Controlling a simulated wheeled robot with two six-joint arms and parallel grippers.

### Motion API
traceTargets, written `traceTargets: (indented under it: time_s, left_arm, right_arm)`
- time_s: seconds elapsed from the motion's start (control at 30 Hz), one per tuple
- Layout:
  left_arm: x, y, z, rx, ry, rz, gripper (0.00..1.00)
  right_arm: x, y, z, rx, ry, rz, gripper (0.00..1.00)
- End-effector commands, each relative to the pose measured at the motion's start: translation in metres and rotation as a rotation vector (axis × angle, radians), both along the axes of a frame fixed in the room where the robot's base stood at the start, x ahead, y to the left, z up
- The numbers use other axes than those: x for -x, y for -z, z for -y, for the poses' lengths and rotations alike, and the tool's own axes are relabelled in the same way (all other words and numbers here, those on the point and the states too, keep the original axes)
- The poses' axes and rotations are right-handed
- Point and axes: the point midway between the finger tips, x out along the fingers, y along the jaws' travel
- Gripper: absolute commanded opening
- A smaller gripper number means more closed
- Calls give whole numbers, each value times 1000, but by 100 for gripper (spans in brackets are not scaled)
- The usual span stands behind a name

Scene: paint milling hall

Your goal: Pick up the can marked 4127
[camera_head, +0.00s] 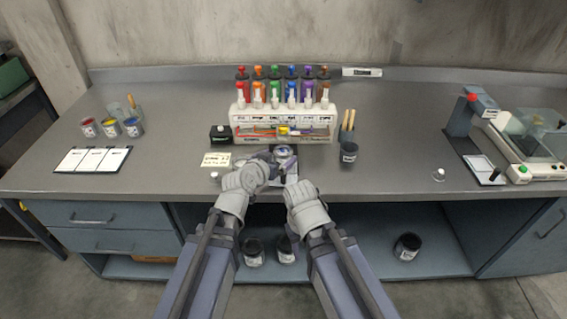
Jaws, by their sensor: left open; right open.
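No marking 4127 is legible in the camera_head view. Dark cans with pale labels stand on the lower shelf: one (254,252) beside my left arm, one (284,249) partly hidden by my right arm, and one (407,246) in the open right part. My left gripper (266,161) is open over the bench's front middle, and my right gripper (284,178) is open just below and right of it. A small grey object (284,153) sits beyond the grippers, partly hidden by them. I cannot tell whether either gripper touches it.
A white rack (284,119) with coloured bottles stands behind. A dark pot (348,152) with brushes is to its right. Small paint pots (110,127) and a card sheet (92,160) are at left. A machine (530,130) is at right.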

Motion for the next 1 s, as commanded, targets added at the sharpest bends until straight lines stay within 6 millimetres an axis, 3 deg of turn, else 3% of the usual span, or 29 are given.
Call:
traceTargets:
  time_s: [0.67,1.0]
  left_arm:
    - [-28,11,10,3,-5,11,100]
    - [-66,28,28,3,-4,10,100]
  right_arm:
    - [0,13,0,0,0,0,50]
    - [0,30,0,0,0,0,50]
